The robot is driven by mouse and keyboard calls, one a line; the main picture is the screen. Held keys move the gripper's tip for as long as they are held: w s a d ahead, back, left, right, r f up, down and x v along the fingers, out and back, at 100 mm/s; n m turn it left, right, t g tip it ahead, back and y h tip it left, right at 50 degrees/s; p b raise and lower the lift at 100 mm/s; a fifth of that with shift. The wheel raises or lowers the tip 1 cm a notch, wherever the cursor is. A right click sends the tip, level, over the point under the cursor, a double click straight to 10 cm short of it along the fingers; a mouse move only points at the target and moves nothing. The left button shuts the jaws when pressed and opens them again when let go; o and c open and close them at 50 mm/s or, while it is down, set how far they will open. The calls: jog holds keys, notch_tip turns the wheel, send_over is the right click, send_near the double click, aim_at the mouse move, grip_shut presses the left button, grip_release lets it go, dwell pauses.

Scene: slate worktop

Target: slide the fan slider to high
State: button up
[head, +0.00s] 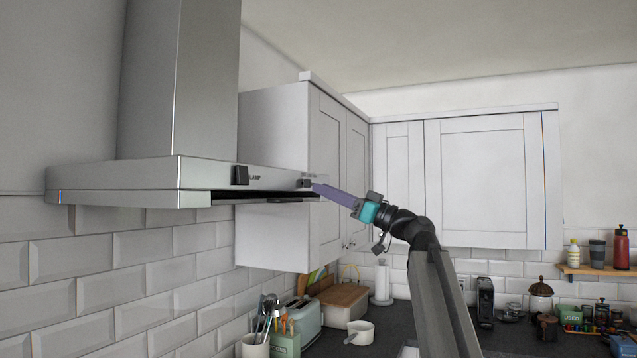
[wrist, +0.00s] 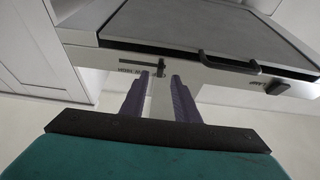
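The fan slider (wrist: 161,68) is a small dark knob at the right end of a dark slot (wrist: 135,65) on the range hood's front edge in the wrist view. Small lettering below the slot seems to include "HIGH". My gripper (wrist: 160,76) has two purple fingers, one on each side of the knob, with a gap between them. I cannot tell whether either finger touches it. In the head view my gripper (head: 317,186) reaches the right end of the hood front, at the slider (head: 304,183), which it partly hides.
The steel range hood (head: 120,176) carries a dark lamp switch (head: 241,175), also in the wrist view (wrist: 277,88). White cabinets (head: 480,180) stand close behind the hood's right end. A utensil pot (head: 256,346) and toaster (head: 304,318) stand on the worktop below.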

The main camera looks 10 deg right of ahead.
aim_at(307, 184)
jog(key=shift+p+x, duration=0.45)
jog(key=shift+x, duration=1.25)
grip_shut()
